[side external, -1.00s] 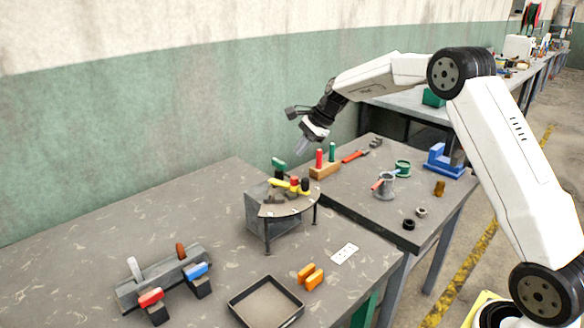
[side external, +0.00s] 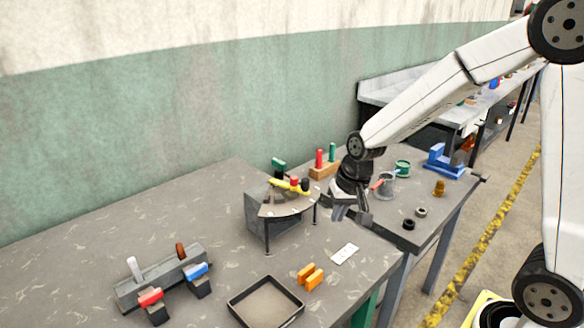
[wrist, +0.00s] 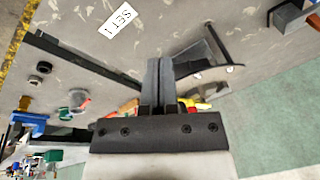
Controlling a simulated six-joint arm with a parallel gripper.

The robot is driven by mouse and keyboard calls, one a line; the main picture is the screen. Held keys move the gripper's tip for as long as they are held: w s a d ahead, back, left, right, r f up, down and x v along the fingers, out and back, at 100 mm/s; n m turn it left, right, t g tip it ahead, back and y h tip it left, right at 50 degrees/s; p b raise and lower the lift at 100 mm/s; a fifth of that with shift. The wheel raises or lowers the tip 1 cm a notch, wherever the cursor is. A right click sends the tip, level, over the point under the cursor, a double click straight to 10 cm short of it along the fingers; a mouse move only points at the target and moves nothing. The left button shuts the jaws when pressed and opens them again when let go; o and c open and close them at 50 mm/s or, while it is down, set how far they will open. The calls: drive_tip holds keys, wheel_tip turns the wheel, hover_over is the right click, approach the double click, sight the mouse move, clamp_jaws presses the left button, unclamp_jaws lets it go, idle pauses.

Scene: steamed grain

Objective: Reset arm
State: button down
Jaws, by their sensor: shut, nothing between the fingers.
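My gripper (side external: 349,215) points down in the side view, above the gap between the two tables, just right of the grey stand (side external: 285,208). Its fingers are shut together with nothing between them, as the wrist view (wrist: 158,62) also shows. It is apart from the white marked card (side external: 345,254), which lies on the near table below it. My arm reaches in from the right and hides part of the back table.
The near table (side external: 90,235) holds a dark tray (side external: 237,317), orange blocks (side external: 312,279) and a rack with coloured handles (side external: 128,291). The back table holds a grey cup (side external: 388,187), a blue fixture (side external: 444,160) and a red-and-green peg block (side external: 322,172). Open space lies above both.

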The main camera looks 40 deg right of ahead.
drive_tip(key=s+a+f+n, duration=0.2)
drive_tip(key=s+n, duration=0.3)
drive_tip(key=s, duration=0.5)
drive_tip(key=shift+f+n+h, duration=0.25)
drive_tip(key=shift+n+h, duration=0.05)
drive_tip(key=shift+n, duration=0.1)
